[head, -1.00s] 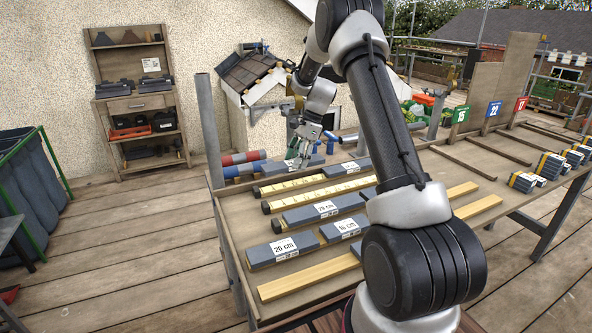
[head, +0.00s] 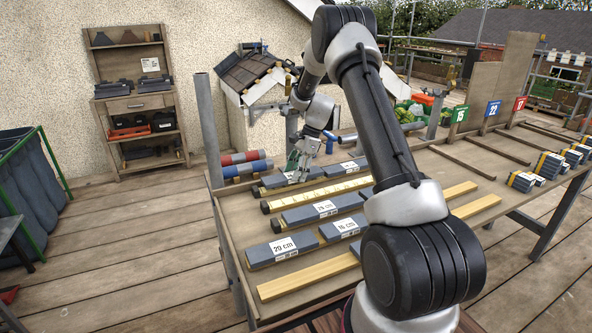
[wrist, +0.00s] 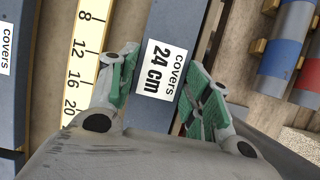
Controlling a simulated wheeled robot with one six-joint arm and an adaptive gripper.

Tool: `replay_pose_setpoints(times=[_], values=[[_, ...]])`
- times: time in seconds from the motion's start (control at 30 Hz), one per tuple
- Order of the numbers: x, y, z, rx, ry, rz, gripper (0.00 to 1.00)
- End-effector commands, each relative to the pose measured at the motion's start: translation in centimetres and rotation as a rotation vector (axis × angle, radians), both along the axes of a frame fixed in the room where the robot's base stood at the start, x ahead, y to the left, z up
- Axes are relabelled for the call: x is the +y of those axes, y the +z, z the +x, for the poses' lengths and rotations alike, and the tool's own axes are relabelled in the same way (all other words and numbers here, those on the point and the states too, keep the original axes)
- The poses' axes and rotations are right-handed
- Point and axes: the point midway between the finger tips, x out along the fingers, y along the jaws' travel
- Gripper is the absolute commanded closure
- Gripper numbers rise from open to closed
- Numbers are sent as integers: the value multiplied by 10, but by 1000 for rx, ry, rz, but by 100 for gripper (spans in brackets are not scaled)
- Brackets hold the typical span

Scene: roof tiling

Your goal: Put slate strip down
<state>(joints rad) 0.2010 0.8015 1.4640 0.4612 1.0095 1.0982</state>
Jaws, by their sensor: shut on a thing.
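My gripper (head: 299,177) is shut on a dark grey-blue slate strip (head: 273,182) at the back left of the bench. In the wrist view the fingers (wrist: 168,92) stand on either side of this strip, with its white "covers 24 cm" label (wrist: 160,69) between them. The strip lies along the rearmost yellow measuring batten and hides most of it. I cannot tell whether it touches the batten. Another yellow batten with numbers (wrist: 88,50) runs beside it and also shows in the head view (head: 285,201).
More labelled slate strips, such as the 20 cm one (head: 283,248), lie nearer on the bench. A bare wooden batten (head: 300,282) lies at the front. Small bundles (head: 550,165) line the right end.

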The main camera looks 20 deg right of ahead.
Motion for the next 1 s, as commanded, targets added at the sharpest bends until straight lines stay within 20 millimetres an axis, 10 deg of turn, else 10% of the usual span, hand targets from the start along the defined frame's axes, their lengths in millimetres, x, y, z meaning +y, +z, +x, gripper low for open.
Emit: replay_pose_setpoints(times=[0.03,0.07,0.17,0.57,1.0], values=[[0,1,0,-1,0,0,86],[0,0,0,0,0,0,49],[0,0,0,0,0,0,31],[0,4,0,-1,0,0,30],[-32,88,1,-4,-2,-1,30]])
